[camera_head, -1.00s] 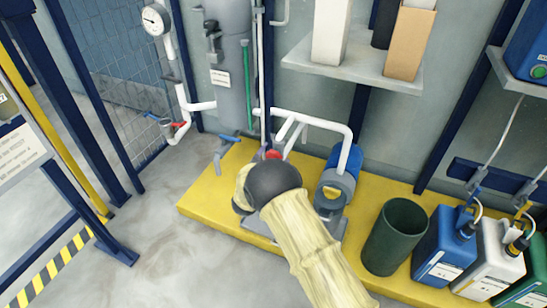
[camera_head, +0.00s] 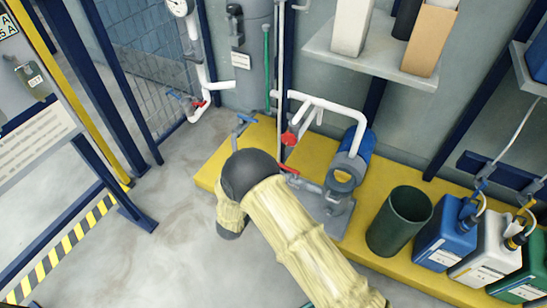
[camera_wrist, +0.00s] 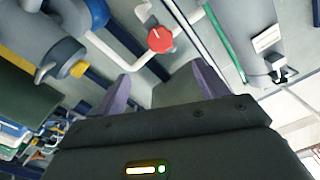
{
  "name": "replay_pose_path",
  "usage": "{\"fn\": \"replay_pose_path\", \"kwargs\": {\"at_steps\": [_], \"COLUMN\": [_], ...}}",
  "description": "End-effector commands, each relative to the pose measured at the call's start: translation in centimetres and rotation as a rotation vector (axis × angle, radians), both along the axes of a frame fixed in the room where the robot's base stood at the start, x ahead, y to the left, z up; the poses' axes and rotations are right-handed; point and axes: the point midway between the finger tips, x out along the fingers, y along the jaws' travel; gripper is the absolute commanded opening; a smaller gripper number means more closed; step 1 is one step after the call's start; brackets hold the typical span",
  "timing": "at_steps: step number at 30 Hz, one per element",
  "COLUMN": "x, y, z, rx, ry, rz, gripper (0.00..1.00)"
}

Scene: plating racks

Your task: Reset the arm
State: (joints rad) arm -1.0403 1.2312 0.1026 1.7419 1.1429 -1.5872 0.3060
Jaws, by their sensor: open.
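My gripper (camera_wrist: 162,88) shows in the wrist view with its two purple-grey fingers spread apart and nothing between them. In the head view my cream-sleeved arm (camera_head: 290,235) reaches up from the bottom edge to a black joint and bends down there. The gripper itself cannot be made out in the head view. A red valve knob (camera_wrist: 160,40) on a white pipe lies beyond the fingertips in the wrist view, apart from them. Red valve parts on the pipework (camera_head: 288,138) stand behind my arm in the head view.
A yellow platform (camera_head: 215,172) carries a blue pump (camera_head: 357,146), a dark green bin (camera_head: 400,220) and several jugs (camera_head: 446,236). A grey tank (camera_head: 250,60) stands behind. A shelf (camera_head: 372,62) holds boxes. A sign stand (camera_head: 90,165) is at left. Grey floor (camera_head: 150,240) between is clear.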

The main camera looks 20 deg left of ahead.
Motion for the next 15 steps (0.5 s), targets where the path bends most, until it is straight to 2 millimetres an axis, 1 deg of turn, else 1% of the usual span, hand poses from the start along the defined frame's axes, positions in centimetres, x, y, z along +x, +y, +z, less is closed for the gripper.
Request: {"fn": "replay_pose_path", "kwargs": {"at_steps": [1, 4, 15], "x": [-0.55, -1.07, -1.10], "y": [0.05, 0.08, 0.07], "z": [0.11, 0.06, -0.02], "rx": [-0.001, 0.000, 0.001], "ry": [0.002, 0.000, 0.000], "rz": [0.001, 0.001, 0.000], "gripper": [0.73, 0.73, 0.73]}}
